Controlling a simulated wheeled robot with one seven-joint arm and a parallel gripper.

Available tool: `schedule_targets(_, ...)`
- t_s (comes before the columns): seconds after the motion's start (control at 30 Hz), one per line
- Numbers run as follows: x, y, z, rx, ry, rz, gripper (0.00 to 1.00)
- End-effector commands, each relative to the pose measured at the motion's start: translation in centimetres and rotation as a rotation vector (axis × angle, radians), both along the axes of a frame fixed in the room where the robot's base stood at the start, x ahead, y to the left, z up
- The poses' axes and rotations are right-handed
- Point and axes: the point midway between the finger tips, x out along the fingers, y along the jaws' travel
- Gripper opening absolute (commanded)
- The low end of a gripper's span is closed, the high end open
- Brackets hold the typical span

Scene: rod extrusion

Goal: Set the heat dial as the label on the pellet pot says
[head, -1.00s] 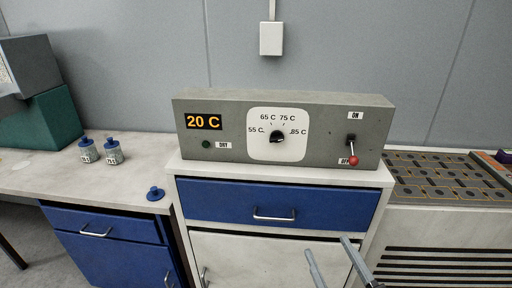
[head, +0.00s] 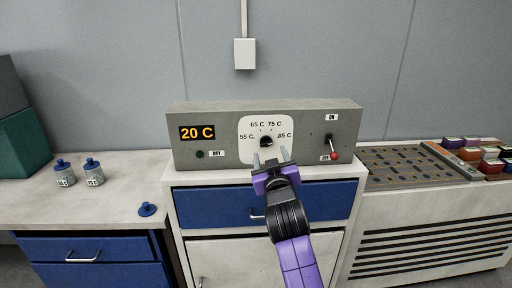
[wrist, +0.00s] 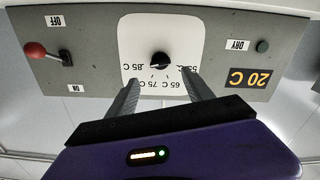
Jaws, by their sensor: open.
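The heat dial (head: 266,141) is a black knob on a white plate marked 55 C, 65 C, 75 C and 85 C; it shows upside down in the wrist view (wrist: 160,61). I cannot tell which mark it points to. My gripper (head: 270,157) is open and empty just in front of the dial. In the wrist view its fingers (wrist: 159,82) straddle the dial's line, apart from it. Two pots with blue lids, a left pot (head: 64,176) and a right pot (head: 94,174), stand on the left counter; their labels are too small to read surely.
The grey control box (head: 226,121) has an orange 20 C display (head: 197,133), a DRY lamp (head: 200,154) and a red-knobbed lever (head: 334,155) down at OFF. A loose blue lid (head: 147,209) lies on the counter. A slotted tray (head: 400,166) and coloured blocks (head: 470,153) are at right.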

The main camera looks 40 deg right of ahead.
Motion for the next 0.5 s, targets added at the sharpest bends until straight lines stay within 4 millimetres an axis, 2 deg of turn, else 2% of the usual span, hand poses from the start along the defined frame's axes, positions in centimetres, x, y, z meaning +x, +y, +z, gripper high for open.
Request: schedule_targets(0.5, 5.5, -3.7, 0.0, 0.004, 0.003, 0.001, 0.6)
